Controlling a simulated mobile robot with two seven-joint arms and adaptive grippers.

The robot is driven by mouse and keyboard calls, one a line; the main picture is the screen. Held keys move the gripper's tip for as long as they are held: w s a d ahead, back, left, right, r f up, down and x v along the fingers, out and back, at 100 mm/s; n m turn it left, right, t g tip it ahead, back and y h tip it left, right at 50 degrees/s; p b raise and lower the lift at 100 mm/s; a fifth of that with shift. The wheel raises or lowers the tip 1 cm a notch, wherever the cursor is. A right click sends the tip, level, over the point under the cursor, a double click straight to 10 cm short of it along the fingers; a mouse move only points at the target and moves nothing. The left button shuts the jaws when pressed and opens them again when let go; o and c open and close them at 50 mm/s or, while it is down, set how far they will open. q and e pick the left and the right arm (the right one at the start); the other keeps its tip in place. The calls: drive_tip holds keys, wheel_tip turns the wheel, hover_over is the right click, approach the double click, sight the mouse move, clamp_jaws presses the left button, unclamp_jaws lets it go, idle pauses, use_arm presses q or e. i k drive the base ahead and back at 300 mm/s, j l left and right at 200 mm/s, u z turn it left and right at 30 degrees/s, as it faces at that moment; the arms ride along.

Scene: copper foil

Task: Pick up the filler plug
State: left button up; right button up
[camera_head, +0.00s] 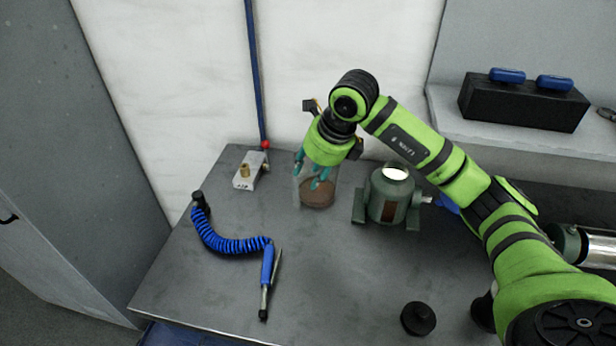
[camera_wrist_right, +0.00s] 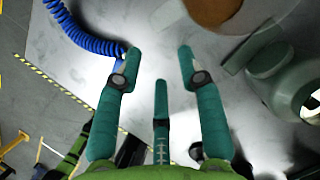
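A black round knobbed piece (camera_head: 418,318), which looks like the filler plug, stands on the grey table near its front edge. My right gripper (camera_head: 311,172) is at the far side of the table, well away from it, beside a clear jar with brown contents (camera_head: 317,196). In the right wrist view the teal fingers (camera_wrist_right: 158,52) are spread with nothing between them. The jar's brown contents (camera_wrist_right: 215,8) show at the top of that view. I cannot tell whether the fingers touch the jar. My left gripper is not in view.
A green pot with a pale top (camera_head: 388,196) stands right of the jar. A blue coiled hose with a nozzle (camera_head: 235,243) lies at left. The table's middle front (camera_head: 330,270) is clear.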

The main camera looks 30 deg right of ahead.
sight(418, 317)
drive_tip(key=z, duration=1.4)
